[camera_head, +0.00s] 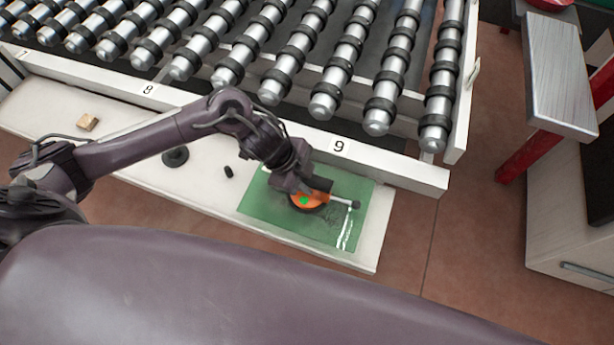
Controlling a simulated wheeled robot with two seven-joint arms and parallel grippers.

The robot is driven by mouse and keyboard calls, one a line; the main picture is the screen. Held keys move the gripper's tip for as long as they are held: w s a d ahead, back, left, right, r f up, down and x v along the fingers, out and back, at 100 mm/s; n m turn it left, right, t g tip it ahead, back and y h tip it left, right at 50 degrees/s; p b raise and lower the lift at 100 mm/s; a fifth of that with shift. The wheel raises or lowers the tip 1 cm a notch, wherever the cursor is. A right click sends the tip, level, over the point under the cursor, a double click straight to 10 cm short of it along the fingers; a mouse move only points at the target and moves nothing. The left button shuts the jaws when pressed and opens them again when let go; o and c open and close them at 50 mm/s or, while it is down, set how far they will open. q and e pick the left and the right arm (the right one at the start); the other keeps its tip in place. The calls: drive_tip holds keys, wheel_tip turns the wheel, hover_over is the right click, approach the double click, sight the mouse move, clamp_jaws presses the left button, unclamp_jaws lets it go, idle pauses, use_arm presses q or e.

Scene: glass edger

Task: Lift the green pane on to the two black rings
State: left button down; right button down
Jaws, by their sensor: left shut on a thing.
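The green pane (262,207) is a see-through sheet on the right end of the white shelf. It appears to lie flat; I cannot tell if there is a small gap beneath it. An orange and black round tool (307,201), perhaps a suction lifter, sits on the pane, with a pale bar reaching to its right. My left gripper (318,190) is shut on this tool and partly hides it. Many black rings (383,103) circle the metal rollers above the shelf; I cannot tell which two are meant. My right gripper is out of view.
The white shelf (130,172) carries a small wooden block (87,122), a black round foot (175,156) and a small black piece (228,171). A white rail (240,118) marked 8 and 9 borders the rollers. A metal-topped stand (560,75) is at right.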

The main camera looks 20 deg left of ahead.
use_arm(q)
drive_tip(key=shift+f, duration=0.25)
idle(0.3)
drive_tip(key=c, duration=1.1)
unclamp_jaws()
drive_tip(key=shift+o, duration=0.4)
drive_tip(key=shift+s+f, duration=0.15)
drive_tip(key=shift+a+r, duration=0.25)
drive_tip(key=shift+r, duration=0.2)
drive_tip(key=b+v, duration=0.1)
drive_tip(key=v, duration=0.6)
drive_tip(key=shift+d, duration=0.1)
